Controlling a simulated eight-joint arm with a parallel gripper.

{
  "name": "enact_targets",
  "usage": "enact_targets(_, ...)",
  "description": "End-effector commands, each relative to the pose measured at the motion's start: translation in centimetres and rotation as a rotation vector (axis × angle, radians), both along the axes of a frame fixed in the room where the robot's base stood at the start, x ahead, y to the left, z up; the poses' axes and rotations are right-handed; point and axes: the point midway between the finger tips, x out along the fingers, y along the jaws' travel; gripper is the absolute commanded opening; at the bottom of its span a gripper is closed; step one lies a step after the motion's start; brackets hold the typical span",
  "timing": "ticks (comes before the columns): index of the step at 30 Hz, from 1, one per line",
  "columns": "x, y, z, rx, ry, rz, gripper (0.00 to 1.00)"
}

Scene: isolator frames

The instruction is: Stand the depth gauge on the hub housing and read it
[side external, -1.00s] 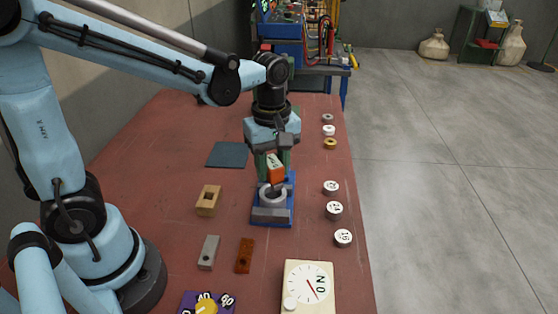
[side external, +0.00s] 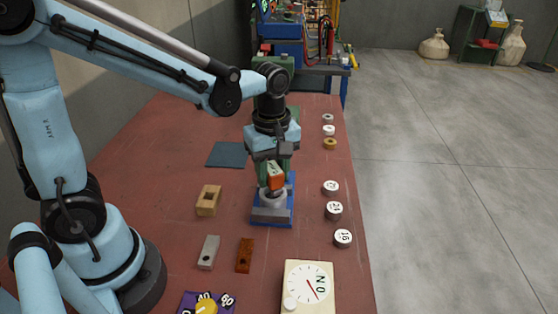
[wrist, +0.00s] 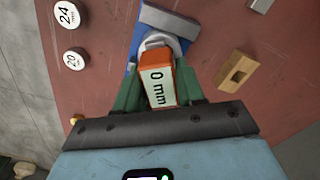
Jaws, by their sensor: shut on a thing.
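The depth gauge (side external: 275,180) is a small orange block with a white display face. My gripper (wrist: 158,92) is shut on it, with one green finger on each side. In the wrist view the gauge (wrist: 157,58) shows "0 mm". The hub housing (side external: 268,200) is a grey ring on a blue fixture. The gauge is at the housing's top, over its opening. I cannot tell whether it rests on the rim. In the wrist view the gauge hides part of the housing (wrist: 178,44).
Numbered round weights (side external: 334,210) line the table's right side. A wooden block with a hole (side external: 208,200), a grey bar (side external: 208,252), a rust-brown bar (side external: 244,255), a dial box (side external: 309,288) and a purple knob panel (side external: 207,303) lie nearer. A dark mat (side external: 228,154) lies back left.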

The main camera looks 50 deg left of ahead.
Motion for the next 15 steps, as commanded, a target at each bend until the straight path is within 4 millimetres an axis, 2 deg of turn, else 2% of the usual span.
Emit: enact_targets(15,0.0,0.0,-1.2,0.0,0.0,0.0,0.02)
